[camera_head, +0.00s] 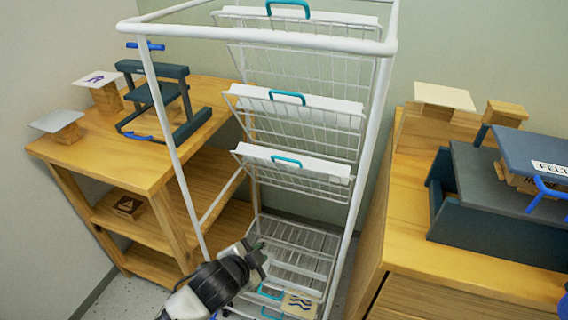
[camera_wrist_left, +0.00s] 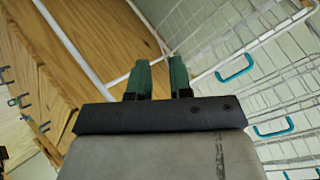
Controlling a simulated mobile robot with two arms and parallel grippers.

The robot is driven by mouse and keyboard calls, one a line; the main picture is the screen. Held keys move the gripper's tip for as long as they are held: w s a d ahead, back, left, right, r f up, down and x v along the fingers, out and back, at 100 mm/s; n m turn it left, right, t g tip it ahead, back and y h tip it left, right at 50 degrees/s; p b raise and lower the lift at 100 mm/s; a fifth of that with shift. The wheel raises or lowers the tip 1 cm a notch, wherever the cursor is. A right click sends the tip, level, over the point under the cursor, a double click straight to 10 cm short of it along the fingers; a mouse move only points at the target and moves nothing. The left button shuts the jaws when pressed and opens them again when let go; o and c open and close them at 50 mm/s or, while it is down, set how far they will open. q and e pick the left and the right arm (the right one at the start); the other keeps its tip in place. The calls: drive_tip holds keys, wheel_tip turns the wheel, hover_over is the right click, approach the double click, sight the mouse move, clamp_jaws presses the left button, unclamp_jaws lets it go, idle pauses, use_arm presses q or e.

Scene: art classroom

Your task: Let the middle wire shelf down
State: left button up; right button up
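A white wire rack (camera_head: 372,130) stands in the middle of the head view. Three of its wire shelves are tilted up, each with a white front bar and teal handle: an upper one (camera_head: 330,17), one below it (camera_head: 330,104) and a lower one (camera_head: 325,167). Near the bottom, wire shelving (camera_head: 300,262) lies flatter. My left gripper (camera_head: 260,256) is low at the rack's front left, below the tilted shelves. In the left wrist view its green fingers (camera_wrist_left: 160,78) are apart with nothing between them. Teal handles (camera_wrist_left: 235,68) show to their right, clear of them. My right gripper is not in view.
A wooden shelf unit (camera_head: 145,165) with a dark press-like frame (camera_head: 178,100) stands close on the rack's left. A wooden cabinet (camera_head: 420,215) with a dark box (camera_head: 480,215) stands on its right. A wave-marked card (camera_head: 299,305) is at the rack's bottom.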

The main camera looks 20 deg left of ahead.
use_arm(q)
drive_tip(key=w+a+r+m+t+h, duration=0.2)
drive_tip(key=w+r+m+t+h, duration=0.15)
drive_tip(key=w+r+m, duration=0.45)
drive_tip(key=m+t+h, duration=0.1)
drive_tip(key=m+h, duration=0.1)
drive_tip(key=m, duration=0.2)
approach(284, 159)
drive_tip(key=b+x, duration=0.1)
drive_tip(key=x, duration=0.8)
drive_tip(key=shift+w+a+f, duration=0.1)
drive_tip(key=shift+a+f, duration=0.05)
drive_tip(key=shift+w+d, duration=0.3)
drive_tip(key=shift+w, duration=0.35)
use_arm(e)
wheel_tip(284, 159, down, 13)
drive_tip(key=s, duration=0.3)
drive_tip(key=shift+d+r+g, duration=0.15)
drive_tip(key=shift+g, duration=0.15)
use_arm(q)
drive_tip(key=shift+c, duration=0.4)
clamp_jaws()
